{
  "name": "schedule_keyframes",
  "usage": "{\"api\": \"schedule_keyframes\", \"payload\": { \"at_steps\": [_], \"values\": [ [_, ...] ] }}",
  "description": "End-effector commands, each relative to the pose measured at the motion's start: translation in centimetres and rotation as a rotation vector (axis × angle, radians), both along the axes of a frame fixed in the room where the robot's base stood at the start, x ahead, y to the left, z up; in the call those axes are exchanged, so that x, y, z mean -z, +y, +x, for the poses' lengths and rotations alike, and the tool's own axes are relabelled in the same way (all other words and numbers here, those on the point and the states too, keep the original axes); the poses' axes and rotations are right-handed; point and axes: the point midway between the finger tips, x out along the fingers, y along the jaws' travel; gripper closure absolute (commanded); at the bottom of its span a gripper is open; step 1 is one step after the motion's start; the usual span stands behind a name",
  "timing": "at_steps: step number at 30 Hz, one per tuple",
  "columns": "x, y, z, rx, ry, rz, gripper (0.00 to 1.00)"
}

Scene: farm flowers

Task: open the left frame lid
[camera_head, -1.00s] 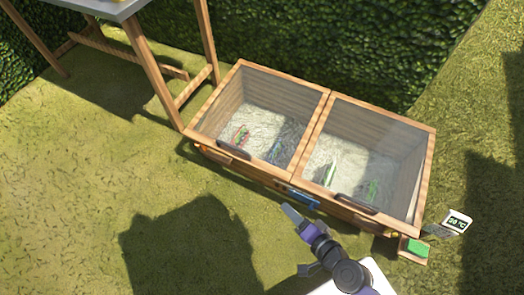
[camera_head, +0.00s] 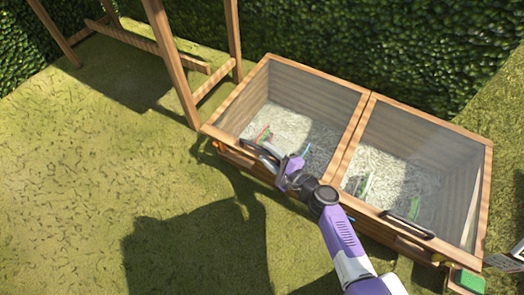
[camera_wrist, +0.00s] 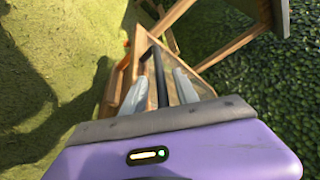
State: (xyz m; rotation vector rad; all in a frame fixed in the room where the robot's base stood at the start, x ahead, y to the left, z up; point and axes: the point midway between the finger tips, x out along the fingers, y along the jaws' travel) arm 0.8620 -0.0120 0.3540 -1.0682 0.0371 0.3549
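The left frame lid (camera_head: 318,84) is a wood-edged clear pane lying shut over the left half of the wooden cold frame (camera_head: 374,222). Its dark curved handle (camera_head: 260,149) is at the front edge. My gripper (camera_head: 272,158) is at this handle, reaching from the front right. In the wrist view the dark handle (camera_wrist: 160,80) runs between the two grey fingers of my gripper (camera_wrist: 159,92). The fingers are apart, with a gap seen on each side of the handle. Whether either finger touches it is hard to tell.
The right lid (camera_head: 430,127) is shut, with its own dark handle (camera_head: 408,224). Plants show under the panes. A wooden stand (camera_head: 170,60) is close at the left, and a hedge (camera_head: 390,40) is behind. A green block (camera_head: 467,281) is at front right. Grass in front is clear.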

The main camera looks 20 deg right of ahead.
Motion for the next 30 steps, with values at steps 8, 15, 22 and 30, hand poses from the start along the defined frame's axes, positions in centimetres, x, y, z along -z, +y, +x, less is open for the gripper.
{"api": "schedule_keyframes", "payload": {
  "at_steps": [8, 15, 22, 30],
  "values": [
    [0.7, 0.8, 2.7, -0.001, 0.001, -0.001, 0.64],
    [0.6, 0.9, 2.9, 0.000, 0.001, -0.001, 0.64],
    [0.6, 0.9, 2.9, -0.001, 0.000, -0.002, 0.95],
    [0.7, 0.9, 2.9, -0.001, 0.000, -0.002, 1.00]
  ]
}}
